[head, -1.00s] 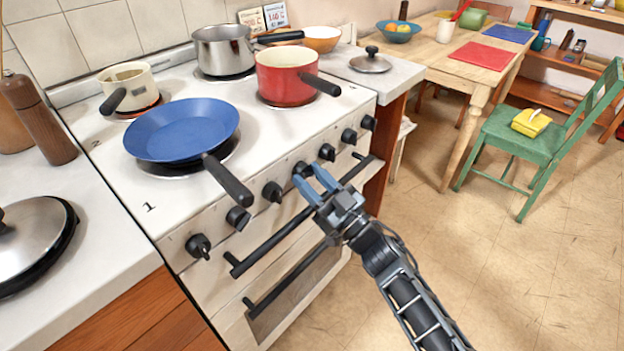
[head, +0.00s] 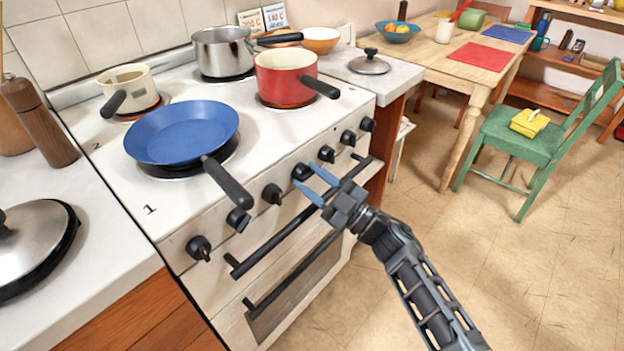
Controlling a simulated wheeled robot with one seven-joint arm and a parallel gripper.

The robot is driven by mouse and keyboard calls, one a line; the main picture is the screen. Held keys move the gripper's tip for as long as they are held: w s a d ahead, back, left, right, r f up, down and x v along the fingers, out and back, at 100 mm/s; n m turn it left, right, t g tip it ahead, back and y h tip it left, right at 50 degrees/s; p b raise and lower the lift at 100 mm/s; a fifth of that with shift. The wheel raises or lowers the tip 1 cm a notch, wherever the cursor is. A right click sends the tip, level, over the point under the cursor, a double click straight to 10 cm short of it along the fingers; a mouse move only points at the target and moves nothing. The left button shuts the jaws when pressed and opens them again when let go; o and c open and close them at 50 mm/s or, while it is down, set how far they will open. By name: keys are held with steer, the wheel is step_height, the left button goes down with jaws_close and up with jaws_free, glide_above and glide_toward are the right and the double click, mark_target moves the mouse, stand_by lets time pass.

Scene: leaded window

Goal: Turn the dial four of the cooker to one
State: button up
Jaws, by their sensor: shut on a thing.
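The white cooker (head: 130,190) has a row of several black dials along its sloping front panel. The fourth dial from the left (head: 301,172) is between the blue fingertips of my gripper (head: 304,175), which is shut on it. The fingers partly cover this dial, and its pointer setting is too small to read. To its left are the third dial (head: 272,193), second dial (head: 238,219) and first dial (head: 198,247). More dials follow to the right, such as the fifth (head: 327,153). My wrist is just in front of the oven handle.
A black oven handle bar (head: 270,245) runs below the dials. A blue frying pan (head: 182,130) has its handle (head: 230,185) sticking out over the front edge. A red pot (head: 286,78) stands behind the gripper. The floor to the right is open up to a green chair (head: 520,140).

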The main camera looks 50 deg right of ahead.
steer(key=n+g+y, duration=0.1)
steer(key=n, duration=0.2)
steer(key=n+y+p, duration=0.1)
steer(key=n, duration=0.2)
steer(key=n+g+y, duration=0.1)
steer(key=n, duration=0.1)
steer(key=shift+d+r+n+g+y, duration=0.2)
steer(key=shift+n+g+y, duration=0.1)
steer(key=shift+n+y, duration=0.1)
steer(key=shift+f, duration=0.1)
steer(key=o, duration=1)
steer(key=shift+o, duration=0.2)
steer(key=v, duration=0.7)
steer(key=shift+s+b, duration=0.35)
steer(key=shift+s, duration=0.05)
